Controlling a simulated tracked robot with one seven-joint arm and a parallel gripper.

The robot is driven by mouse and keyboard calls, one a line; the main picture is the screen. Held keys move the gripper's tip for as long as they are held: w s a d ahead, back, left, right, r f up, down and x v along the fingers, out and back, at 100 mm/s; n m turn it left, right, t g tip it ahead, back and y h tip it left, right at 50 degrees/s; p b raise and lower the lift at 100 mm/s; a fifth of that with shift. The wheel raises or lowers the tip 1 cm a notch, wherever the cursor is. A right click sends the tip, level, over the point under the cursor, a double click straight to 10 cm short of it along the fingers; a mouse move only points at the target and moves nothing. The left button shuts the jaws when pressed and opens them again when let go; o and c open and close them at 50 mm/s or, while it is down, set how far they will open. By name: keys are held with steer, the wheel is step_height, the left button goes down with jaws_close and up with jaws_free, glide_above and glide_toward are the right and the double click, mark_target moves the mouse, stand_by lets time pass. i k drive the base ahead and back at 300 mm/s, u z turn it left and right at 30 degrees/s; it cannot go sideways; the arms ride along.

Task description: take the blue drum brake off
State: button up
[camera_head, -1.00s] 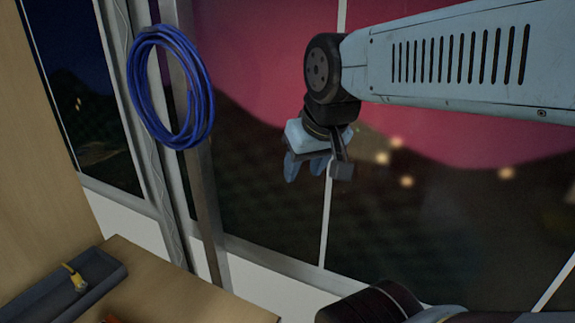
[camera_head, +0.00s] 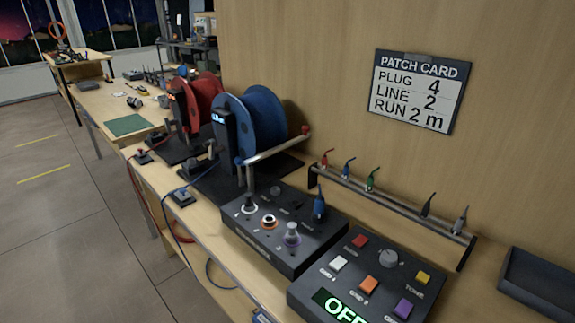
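The blue drum (camera_head: 262,118) stands on the workbench in the middle of the head view, wound with blue cable. A metal bar (camera_head: 275,148) at its front side has a red knob (camera_head: 305,131) at its right end and a blue ball (camera_head: 239,160) at its left end. A dark fitting (camera_head: 200,163) sits low at the drum's left side. I cannot tell which of these parts is the brake, or how it is set. My gripper does not show in this view.
A red drum (camera_head: 205,93) stands just behind-left. In front are a socket box (camera_head: 276,237) and a button panel (camera_head: 370,270). A rack of plugs (camera_head: 395,205), a patch card (camera_head: 417,92) and a dark tray (camera_head: 545,285) are right. The floor at left (camera_head: 60,220) is clear.

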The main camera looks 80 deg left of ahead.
mark_target(238, 161)
steer(key=u, duration=0.15)
steer(key=k, duration=0.25)
steer(key=u, duration=1.5)
steer(key=i, duration=0.65)
steer(key=u, duration=1.6)
steer(key=k, duration=0.55)
steer(key=u, duration=0.15)
